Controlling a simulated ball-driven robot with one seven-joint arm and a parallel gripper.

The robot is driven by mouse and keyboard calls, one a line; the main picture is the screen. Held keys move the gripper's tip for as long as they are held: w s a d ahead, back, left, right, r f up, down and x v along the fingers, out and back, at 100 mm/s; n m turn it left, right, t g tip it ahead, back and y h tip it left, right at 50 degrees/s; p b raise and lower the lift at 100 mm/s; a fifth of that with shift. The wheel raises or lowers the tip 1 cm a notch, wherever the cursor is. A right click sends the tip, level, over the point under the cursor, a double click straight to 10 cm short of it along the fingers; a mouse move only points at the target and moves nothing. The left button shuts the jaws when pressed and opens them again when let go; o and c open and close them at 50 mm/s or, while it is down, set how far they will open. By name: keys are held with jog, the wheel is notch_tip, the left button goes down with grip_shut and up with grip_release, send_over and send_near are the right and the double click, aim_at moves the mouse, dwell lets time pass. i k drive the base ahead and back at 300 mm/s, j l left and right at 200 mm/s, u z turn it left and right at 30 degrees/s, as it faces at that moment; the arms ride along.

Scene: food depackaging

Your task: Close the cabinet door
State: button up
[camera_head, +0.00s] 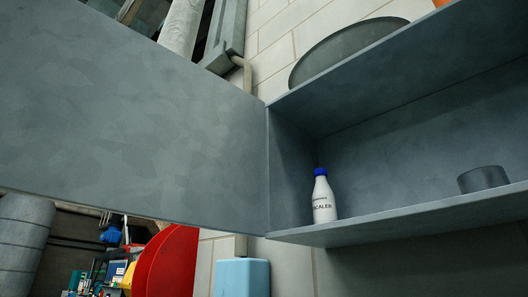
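The grey metal cabinet (400,219) is fixed on the wall at the right, seen from slightly below. Its door (130,125) stands wide open, swung out to the left and filling the upper left of the view. The door meets the cabinet at its left side edge. A white bottle with a blue cap (323,200) stands upright inside at the left end of the shelf. A dark round container (483,179) sits inside farther right. My gripper is not in view.
A red curved object (172,262) and a light blue box (241,278) are below the door. Grey cylinders (24,235) stand at the lower left. A dark round object (345,47) is on top of the cabinet against the block wall (275,45).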

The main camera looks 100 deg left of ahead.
aim_at(97, 113)
jog(key=u, duration=1.95)
jog(key=k+l+u, duration=0.15)
jog(key=k+u, duration=0.15)
jog(key=k, duration=0.15)
jog(key=k+u, duration=0.25)
jog(key=k, duration=0.2)
